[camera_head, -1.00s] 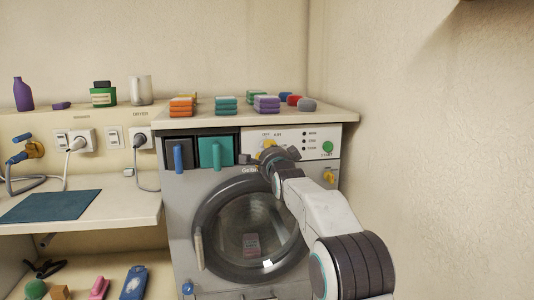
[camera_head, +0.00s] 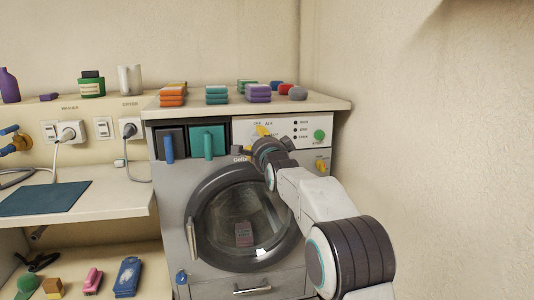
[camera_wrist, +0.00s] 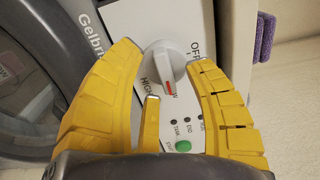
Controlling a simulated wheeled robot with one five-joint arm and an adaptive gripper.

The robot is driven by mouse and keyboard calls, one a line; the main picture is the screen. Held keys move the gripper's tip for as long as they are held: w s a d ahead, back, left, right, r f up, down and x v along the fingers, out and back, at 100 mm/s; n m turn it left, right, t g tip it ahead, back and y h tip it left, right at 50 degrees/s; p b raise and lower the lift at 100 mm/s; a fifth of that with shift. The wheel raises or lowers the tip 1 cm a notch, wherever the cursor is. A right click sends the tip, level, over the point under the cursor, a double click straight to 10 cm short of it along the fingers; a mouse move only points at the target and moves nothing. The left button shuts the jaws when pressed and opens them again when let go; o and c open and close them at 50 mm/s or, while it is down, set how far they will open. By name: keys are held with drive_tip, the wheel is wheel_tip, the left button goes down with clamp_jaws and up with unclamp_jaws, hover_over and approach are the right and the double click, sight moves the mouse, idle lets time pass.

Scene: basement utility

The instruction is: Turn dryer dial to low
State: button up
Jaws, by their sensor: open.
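The dryer (camera_head: 180,235) is a grey front-loader with a round glass door and a white control panel (camera_head: 313,155). In the wrist view its dial (camera_wrist: 160,62) is a white knob with a red pointer mark. The mark points down in the picture, beside the HIGH label and another label partly hidden by the knob. OFF is printed up and right of it. My gripper (camera_wrist: 160,55) is open, with its yellow fingers on either side of the dial; contact is unclear. In the head view the gripper (camera_head: 258,140) is at the panel and hides the dial.
A green start button (camera_head: 319,135) and small indicators sit right of the dial. Folded cloths (camera_head: 258,92) and other items lie on the top shelf (camera_head: 330,103). A wall stands close on the right. A counter (camera_head: 110,208) is on the left.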

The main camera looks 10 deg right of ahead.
drive_tip(key=s, duration=1)
drive_tip(key=shift+s, duration=0.25)
drive_tip(key=s+r+n+g+p, duration=0.1)
drive_tip(key=s+n+g+p, duration=0.6)
drive_tip(key=s+p, duration=0.7)
drive_tip(key=s+r+n+g+p, duration=0.2)
drive_tip(key=s+n+g+p, duration=0.5)
drive_tip(key=s, duration=2.1)
drive_tip(key=n+p, duration=0.4)
drive_tip(key=p, duration=0.3)
drive_tip(key=shift+d+r+g, duration=0.15)
drive_tip(key=shift+d+g, duration=0.15)
